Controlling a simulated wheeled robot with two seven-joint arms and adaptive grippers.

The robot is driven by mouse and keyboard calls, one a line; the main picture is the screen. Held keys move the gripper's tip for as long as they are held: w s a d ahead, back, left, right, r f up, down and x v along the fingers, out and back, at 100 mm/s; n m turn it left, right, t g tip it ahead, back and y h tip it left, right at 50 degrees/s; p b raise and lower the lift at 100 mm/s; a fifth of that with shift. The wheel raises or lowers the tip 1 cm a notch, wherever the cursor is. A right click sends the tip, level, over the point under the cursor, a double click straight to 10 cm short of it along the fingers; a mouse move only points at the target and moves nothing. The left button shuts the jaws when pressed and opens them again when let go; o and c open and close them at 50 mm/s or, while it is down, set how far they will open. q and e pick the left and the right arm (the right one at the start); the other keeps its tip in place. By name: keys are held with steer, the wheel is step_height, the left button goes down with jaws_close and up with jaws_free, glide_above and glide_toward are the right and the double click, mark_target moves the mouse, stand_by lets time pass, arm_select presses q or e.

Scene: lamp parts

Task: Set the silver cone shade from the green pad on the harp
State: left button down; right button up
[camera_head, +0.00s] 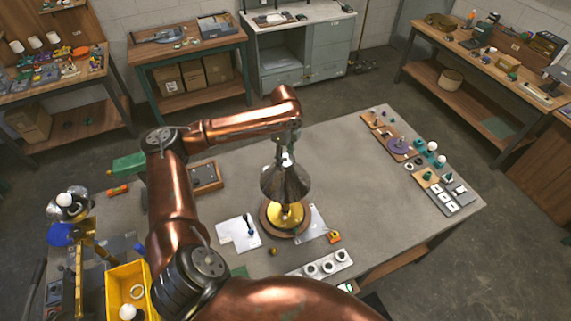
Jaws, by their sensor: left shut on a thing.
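The silver cone shade (285,184) is above the round lamp base (273,225), which has a yellow-gold top and a brown wooden rim. My left gripper (287,162) is shut on the top of the shade, pointing down. The shade looks roughly upright and centred over the base. The harp is hidden behind or inside the shade, so I cannot tell whether the shade rests on it. A small piece of green pad (239,272) shows beside my left arm, which covers the rest. My right gripper is not in view.
White sheets (238,232) lie beside the base, one with a dark tool on it. A white holder with round sockets (327,265) stands in front. A yellow bin (124,282) is at left. Boards with small parts (396,143) line the right edge. The table's back middle is clear.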

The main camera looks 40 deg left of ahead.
arm_select(q)
steer(key=shift+f, duration=0.1)
steer(key=shift+f, duration=0.75)
stand_by(1.4)
steer(key=shift+f, duration=0.2)
stand_by(0.8)
steer(key=c, duration=0.9)
jaws_free()
steer(key=shift+r, duration=0.1)
step_height(320, 180, up, 12)
steer(key=shift+f, duration=0.1)
